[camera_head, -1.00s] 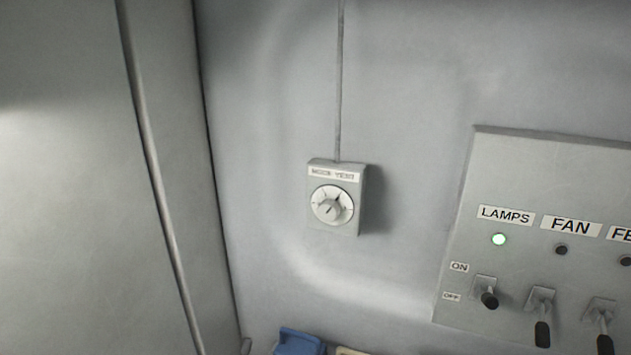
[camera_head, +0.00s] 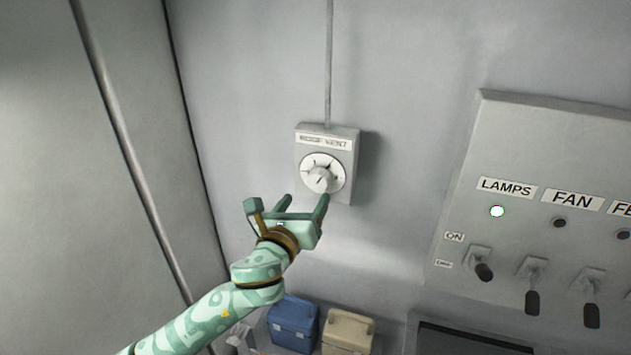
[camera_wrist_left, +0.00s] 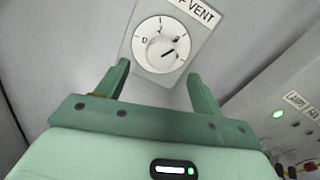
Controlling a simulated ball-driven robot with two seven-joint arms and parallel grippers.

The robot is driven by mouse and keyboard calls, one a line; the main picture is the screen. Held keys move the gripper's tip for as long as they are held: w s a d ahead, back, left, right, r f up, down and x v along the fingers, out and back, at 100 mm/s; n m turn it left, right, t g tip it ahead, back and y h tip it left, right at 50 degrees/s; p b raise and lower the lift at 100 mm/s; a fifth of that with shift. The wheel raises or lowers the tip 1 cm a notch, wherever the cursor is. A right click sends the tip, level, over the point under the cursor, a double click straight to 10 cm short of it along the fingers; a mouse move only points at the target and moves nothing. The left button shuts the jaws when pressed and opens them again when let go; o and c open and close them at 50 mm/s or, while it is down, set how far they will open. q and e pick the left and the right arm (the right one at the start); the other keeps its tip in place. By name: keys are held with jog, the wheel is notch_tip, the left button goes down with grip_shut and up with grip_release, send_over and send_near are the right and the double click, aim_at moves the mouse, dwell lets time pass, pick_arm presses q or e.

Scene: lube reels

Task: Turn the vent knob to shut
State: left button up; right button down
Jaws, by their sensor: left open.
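The vent knob (camera_head: 320,179) is a round pale knob on a white dial, set in a grey wall box (camera_head: 327,140) labelled as a vent. In the left wrist view the knob (camera_wrist_left: 158,47) shows a dial with a 0 at its left, and a dark pointer mark towards the right. My left gripper (camera_head: 301,203) is open and empty, just below and in front of the knob. In the left wrist view its fingers (camera_wrist_left: 157,84) stand apart on either side below the dial, with the knob beyond them. My right gripper is not in view.
A grey panel (camera_head: 580,150) with LAMPS and FAN labels and several black-handled switches stands at the right; the LAMPS light (camera_head: 497,211) glows. A blue box (camera_head: 293,325) and a beige box (camera_head: 347,333) sit below. The wall around the vent box is clear.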

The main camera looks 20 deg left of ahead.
aim_at(316, 183)
pick_arm(q)
jog(key=w, duration=0.7)
jog(key=shift+w+d, duration=0.2)
jog(key=shift+w, duration=0.1)
jog(key=c, duration=1)
